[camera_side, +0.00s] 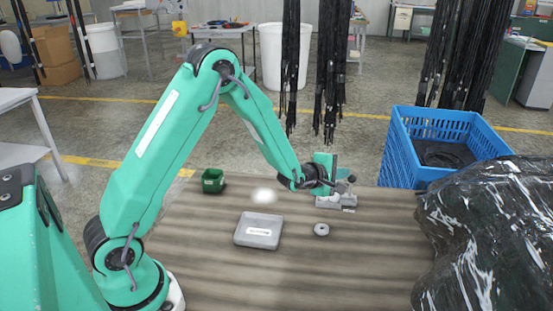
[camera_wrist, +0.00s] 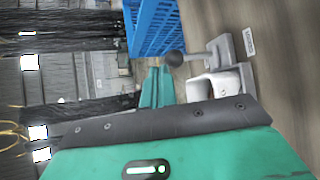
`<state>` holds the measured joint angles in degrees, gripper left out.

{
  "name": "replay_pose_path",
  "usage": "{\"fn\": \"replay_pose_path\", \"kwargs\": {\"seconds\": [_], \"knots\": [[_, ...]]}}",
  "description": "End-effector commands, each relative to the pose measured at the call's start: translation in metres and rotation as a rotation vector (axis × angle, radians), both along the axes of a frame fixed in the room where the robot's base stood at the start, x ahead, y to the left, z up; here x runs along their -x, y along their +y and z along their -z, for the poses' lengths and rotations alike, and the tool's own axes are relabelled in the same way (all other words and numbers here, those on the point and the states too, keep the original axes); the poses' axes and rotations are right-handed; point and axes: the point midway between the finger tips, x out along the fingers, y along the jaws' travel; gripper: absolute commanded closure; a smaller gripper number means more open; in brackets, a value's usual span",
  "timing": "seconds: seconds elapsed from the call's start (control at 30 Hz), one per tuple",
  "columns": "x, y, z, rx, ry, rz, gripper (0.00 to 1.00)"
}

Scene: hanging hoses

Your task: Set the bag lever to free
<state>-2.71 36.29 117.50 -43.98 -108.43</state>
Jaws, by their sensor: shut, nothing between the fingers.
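The lever (camera_wrist: 198,56) shows in the wrist view as a grey arm with a dark round knob, on a pale grey bracket with a white label plate beside it. In the side view the lever's base (camera_side: 336,201) sits at the far right part of the table, partly hidden by my gripper. My gripper (camera_side: 326,160) is just above and beside it. In the wrist view the green fingers of my gripper (camera_wrist: 158,76) are together and empty, close to the knob on its left. I cannot tell whether they touch it, or read the label.
A blue crate (camera_side: 398,150) with black hose stands behind right. A glossy black bag (camera_side: 490,240) fills the right front. A grey labelled box (camera_side: 258,231), a grey ring (camera_side: 322,229) and a green bin (camera_side: 213,181) are on the table. Black hoses (camera_side: 333,70) hang behind my gripper.

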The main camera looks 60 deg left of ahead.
Motion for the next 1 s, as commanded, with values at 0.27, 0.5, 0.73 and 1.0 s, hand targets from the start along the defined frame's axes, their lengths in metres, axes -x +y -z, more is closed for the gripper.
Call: {"fn": "replay_pose_path", "kwargs": {"seconds": [0.27,0.5,0.73,1.0], "knots": [[0.024,0.002,-0.012,-0.002,-0.001,-0.005,1.00],[0.053,0.005,-0.025,-0.004,-0.001,-0.011,1.00],[0.080,0.007,-0.037,-0.007,-0.001,-0.019,1.00],[0.108,0.009,-0.050,-0.009,-0.001,-0.026,1.00]]}}
